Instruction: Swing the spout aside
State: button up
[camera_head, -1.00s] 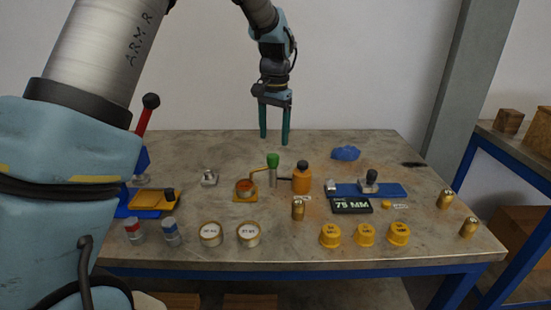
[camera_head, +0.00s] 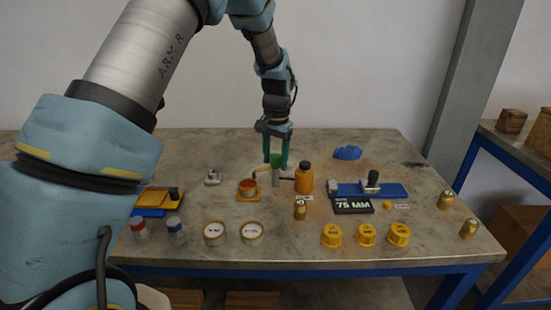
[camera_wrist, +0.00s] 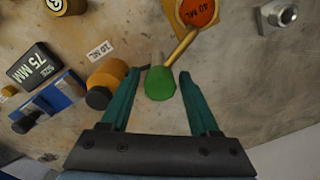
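The spout (camera_head: 262,170) is a thin brass tube that runs from a small post with a green knob (camera_head: 275,160) to over an orange-filled cup (camera_head: 248,188) on a yellow base. In the wrist view, my gripper (camera_wrist: 155,85) shows gaps between both fingers and the knob.
An orange bottle with a dark cap (camera_head: 304,178) stands close right of the knob; in the wrist view it is right beside one finger. A brass cylinder (camera_head: 300,210), white-topped discs (camera_head: 214,233) and yellow caps (camera_head: 331,236) stand nearer the front. Bare table lies behind the knob.

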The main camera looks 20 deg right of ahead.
grip_shut()
dwell(1.1)
